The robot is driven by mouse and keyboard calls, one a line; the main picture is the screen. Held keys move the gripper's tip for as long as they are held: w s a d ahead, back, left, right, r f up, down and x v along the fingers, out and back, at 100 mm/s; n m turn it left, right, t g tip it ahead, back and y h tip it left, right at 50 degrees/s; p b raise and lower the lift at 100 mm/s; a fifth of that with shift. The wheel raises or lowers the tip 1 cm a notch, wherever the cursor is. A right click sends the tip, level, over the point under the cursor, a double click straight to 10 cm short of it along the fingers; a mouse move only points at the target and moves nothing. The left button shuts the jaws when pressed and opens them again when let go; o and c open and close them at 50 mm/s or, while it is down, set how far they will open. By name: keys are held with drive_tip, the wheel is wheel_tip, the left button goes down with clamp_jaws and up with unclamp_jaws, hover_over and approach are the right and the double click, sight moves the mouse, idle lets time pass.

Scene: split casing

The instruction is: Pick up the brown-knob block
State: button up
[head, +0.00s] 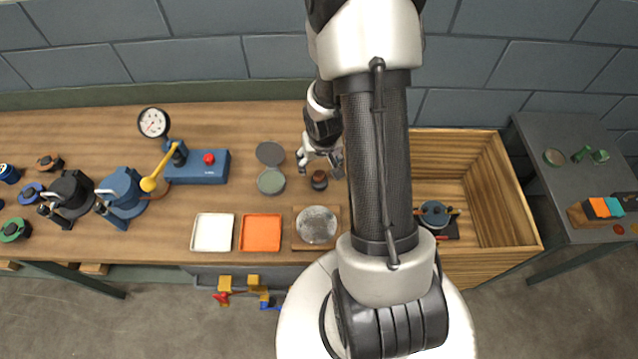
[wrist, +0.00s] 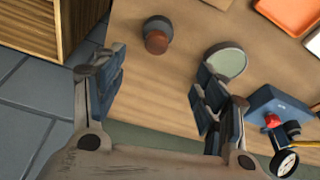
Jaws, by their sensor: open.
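The brown-knob block (wrist: 157,34), a short dark round block with a reddish-brown knob, stands on the wooden bench in the wrist view. In the head view it (head: 319,181) sits just in front of my gripper (head: 321,164). In the wrist view my gripper (wrist: 160,80) is open, its two fingers wide apart with nothing between them. The block appears beyond the fingertips, between their lines and apart from both.
A pale green round dish (wrist: 227,62) lies close to one finger. A blue box with a red button (head: 208,160) and gauge (head: 153,122) stand left. White (head: 212,232) and orange (head: 260,232) trays lie in front. A wooden bin (head: 510,205) is right.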

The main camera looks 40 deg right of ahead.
sight(320, 175)
drive_tip(key=b+x, duration=0.4)
drive_tip(key=x, duration=0.3)
drive_tip(key=b+x, duration=0.2)
drive_tip(key=x, duration=0.1)
drive_tip(key=s+b+x, duration=0.1)
drive_tip(key=shift+w+d+f+b, duration=0.1)
drive_tip(key=shift+d+f+b, duration=0.1)
drive_tip(key=shift+f+b, duration=0.2)
drive_tip(key=shift+w+f, duration=0.1)
drive_tip(key=shift+f, duration=0.15)
drive_tip(key=shift+r, duration=0.15)
drive_tip(key=shift+c, duration=0.5)
drive_tip(key=c, duration=1.2)
